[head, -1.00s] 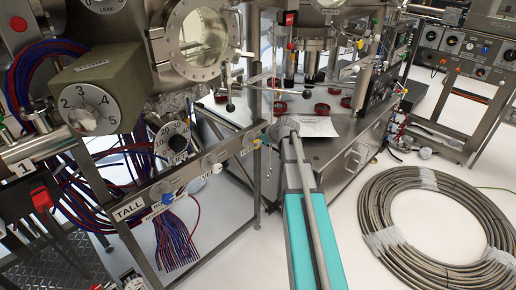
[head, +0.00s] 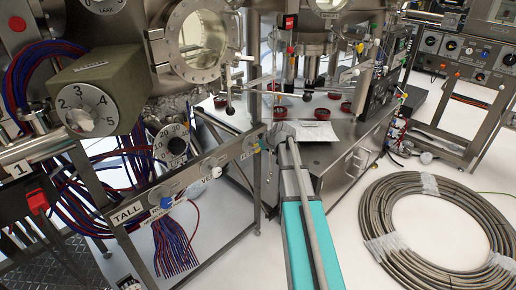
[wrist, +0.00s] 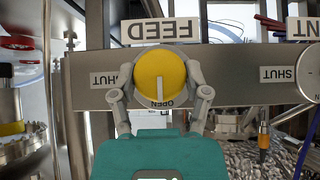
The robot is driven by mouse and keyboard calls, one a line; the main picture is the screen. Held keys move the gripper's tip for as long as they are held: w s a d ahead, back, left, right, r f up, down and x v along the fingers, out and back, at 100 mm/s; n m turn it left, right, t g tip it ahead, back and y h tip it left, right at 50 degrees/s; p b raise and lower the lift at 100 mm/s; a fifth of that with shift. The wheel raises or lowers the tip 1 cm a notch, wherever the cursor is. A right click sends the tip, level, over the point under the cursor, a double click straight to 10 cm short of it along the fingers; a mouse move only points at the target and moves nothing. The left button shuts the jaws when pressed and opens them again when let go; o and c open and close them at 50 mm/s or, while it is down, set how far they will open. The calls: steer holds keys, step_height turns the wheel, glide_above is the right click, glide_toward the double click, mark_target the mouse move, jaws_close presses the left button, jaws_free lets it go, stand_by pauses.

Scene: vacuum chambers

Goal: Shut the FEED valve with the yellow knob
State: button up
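The round yellow FEED knob (wrist: 160,77) is on a grey metal panel (wrist: 230,68) in the wrist view. A white FEED label (wrist: 160,30) is above it. The knob's pale line points down to the word OPEN; a SHUT plate (wrist: 111,78) is to its left, its lettering upside down. My gripper (wrist: 160,82) has one finger at each side of the knob, apart by about its width. Whether the fingertips touch it is unclear. In the head view my gripper (head: 281,132) is by the right end of the valve panel (head: 190,178); the knob is hard to make out there.
A second knob (wrist: 309,72) with its own SHUT plate is on the same panel, to the right in the wrist view. A coil of hose (head: 380,225) lies on the floor at the right. Red and blue cables (head: 175,245) hang below the panel at the left.

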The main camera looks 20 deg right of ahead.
steer(key=shift+c, duration=1.1)
steer(key=shift+d, duration=0.25)
steer(key=shift+c, duration=0.7)
steer(key=shift+a, duration=0.2)
